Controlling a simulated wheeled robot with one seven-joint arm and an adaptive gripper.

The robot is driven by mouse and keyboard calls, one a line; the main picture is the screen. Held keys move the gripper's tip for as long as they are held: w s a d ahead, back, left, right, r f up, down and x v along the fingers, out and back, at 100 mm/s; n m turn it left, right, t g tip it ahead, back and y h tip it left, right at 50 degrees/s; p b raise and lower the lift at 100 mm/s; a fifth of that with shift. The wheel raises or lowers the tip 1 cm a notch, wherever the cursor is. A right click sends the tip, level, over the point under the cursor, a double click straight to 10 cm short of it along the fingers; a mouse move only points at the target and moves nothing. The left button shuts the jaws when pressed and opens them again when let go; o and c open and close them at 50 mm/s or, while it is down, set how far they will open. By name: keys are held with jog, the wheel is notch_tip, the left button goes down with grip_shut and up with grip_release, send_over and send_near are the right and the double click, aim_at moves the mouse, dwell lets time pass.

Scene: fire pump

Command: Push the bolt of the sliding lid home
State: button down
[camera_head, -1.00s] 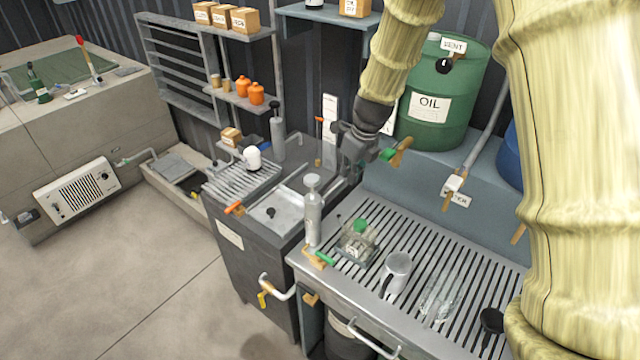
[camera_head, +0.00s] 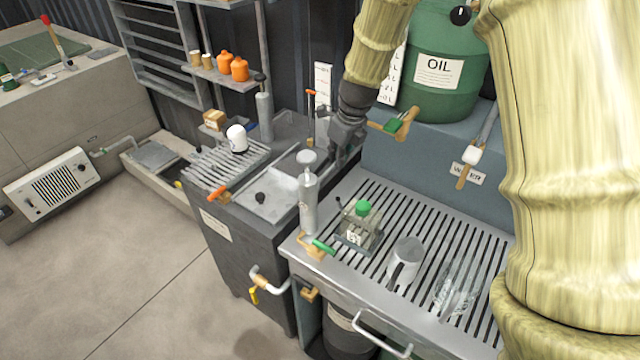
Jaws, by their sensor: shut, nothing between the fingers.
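The sliding lid (camera_head: 283,203) looks like a flat pale metal plate with a black knob (camera_head: 260,198), set in the top of the dark tank (camera_head: 245,262). I cannot make out its bolt for certain; an orange-ended handle (camera_head: 217,195) sits at the tank's front left edge. My gripper (camera_head: 337,157) is shut and empty at the back right of the tank, beyond the lid and behind the grey pump cylinder (camera_head: 308,205). Its fingertips are small and dark, and I cannot tell whether they touch anything.
A white-topped item (camera_head: 237,138) stands on the ribbed rack at left.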

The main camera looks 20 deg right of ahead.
jog(key=p+x, duration=0.2)
jog(key=x, duration=0.8)
jog(key=shift+a+f+p, duration=0.1)
jog(key=shift+f+p, duration=0.2)
jog(key=shift+p, duration=0.1)
jog(key=shift+w+a+f+p, duration=0.25)
jog(key=shift+w+a+p, duration=0.25)
jog(key=shift+w, duration=0.35)
jog(key=shift+w+a+f+p, duration=0.2)
jog(key=shift+w+a+p, duration=0.25)
jog(key=shift+w, duration=0.4)
jog(key=shift+w, duration=0.15)
